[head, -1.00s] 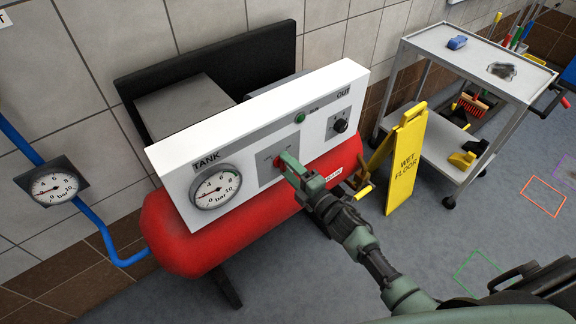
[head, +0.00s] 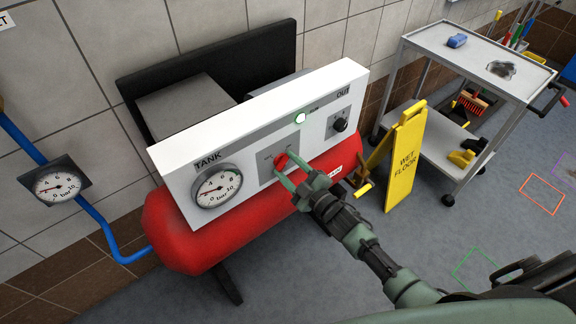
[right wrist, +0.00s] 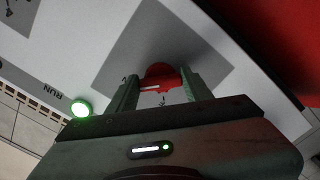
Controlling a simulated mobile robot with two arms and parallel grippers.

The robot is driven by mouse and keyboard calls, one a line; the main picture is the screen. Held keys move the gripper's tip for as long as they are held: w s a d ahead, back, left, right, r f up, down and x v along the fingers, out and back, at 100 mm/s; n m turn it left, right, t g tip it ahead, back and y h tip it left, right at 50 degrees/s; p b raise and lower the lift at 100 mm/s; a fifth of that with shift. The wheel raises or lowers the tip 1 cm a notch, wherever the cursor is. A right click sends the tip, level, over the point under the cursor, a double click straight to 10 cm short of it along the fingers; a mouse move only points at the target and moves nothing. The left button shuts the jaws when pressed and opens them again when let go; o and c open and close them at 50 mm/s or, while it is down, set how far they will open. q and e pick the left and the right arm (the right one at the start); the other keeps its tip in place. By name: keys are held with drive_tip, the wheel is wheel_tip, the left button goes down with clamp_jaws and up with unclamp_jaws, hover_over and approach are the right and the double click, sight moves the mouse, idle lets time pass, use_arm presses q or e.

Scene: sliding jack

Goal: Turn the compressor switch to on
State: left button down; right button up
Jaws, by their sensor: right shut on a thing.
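The compressor is a red tank (head: 180,235) with a white slanted panel (head: 170,160) on top. Its switch is a red knob (head: 280,159) on a grey plate in the panel's middle. The knob also shows in the right wrist view (right wrist: 159,73), with a pale mark on it. My right gripper (head: 284,166) is shut on the knob, one finger on each side. The RUN lamp (head: 300,118) glows bright green-white, and it is lit in the right wrist view (right wrist: 81,109) too. My left gripper is not in view.
A tank gauge (head: 216,189) is left of the switch, and a black OUT knob (head: 340,124) is right. A yellow wet-floor sign (head: 405,160) and a grey trolley (head: 425,40) stand to the right. A wall gauge (head: 57,187) sits on a blue pipe (head: 95,218).

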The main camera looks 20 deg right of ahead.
drive_tip(key=shift+f, duration=0.1)
idle(0.5)
drive_tip(key=o, duration=1.4)
drive_tip(key=shift+c, duration=0.2)
drive_tip(key=b+v, duration=0.1)
drive_tip(key=v, duration=0.7)
